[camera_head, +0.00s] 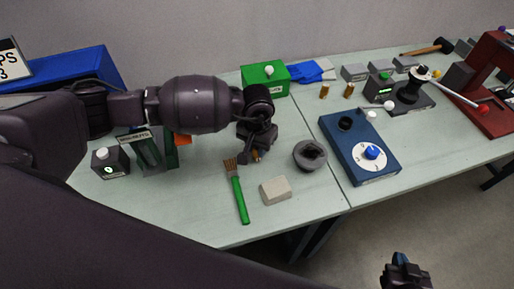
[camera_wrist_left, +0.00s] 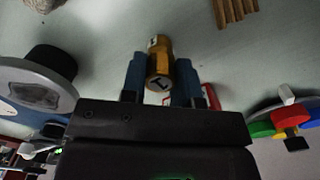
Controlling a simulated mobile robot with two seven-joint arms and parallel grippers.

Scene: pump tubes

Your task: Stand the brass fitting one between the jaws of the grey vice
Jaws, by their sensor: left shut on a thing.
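My left gripper (camera_head: 257,152) is shut on a brass fitting (camera_wrist_left: 158,66), held between its two blue fingers in the left wrist view. The fitting's near end bears a dark mark, and a little brass shows below the gripper in the head view. A round grey fixture with a dark centre (camera_head: 310,155) stands just to the right of the gripper, apart from it; I cannot tell for sure that it is the vice. Two more brass fittings (camera_head: 324,91) (camera_head: 349,90) stand at the back. My right gripper (camera_head: 403,262) is low, off the table; its opening is unclear.
A green-handled brush (camera_head: 239,200) and a beige block (camera_head: 275,190) lie in front of the left gripper. A blue box with a dial (camera_head: 362,160) is right of the fixture. A green box (camera_head: 265,80) stands behind. Bare table shows around the brush.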

